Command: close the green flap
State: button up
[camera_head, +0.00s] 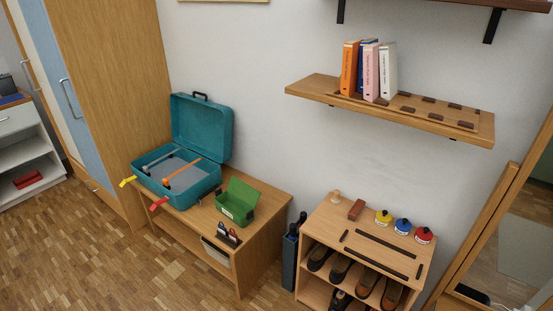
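A small green box (231,210) stands on the right part of the low wooden bench (258,261). Its green flap (244,191) is raised and tilted back at the rear, so the box is open. The box has a pale label and dark fittings on its front and side. My gripper is not in this view.
A teal suitcase (185,206) with its lid up stands left of the green box, with red and yellow tags hanging at its front. A small dark holder (229,236) sits before the box. A shoe rack (322,223) stands at right. The floor (90,265) is clear at left.

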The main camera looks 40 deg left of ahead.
aim_at(244, 192)
jog(key=i, duration=0.1)
jog(key=u, duration=2.05)
jog(key=i, duration=2.25)
jog(key=z, duration=0.1)
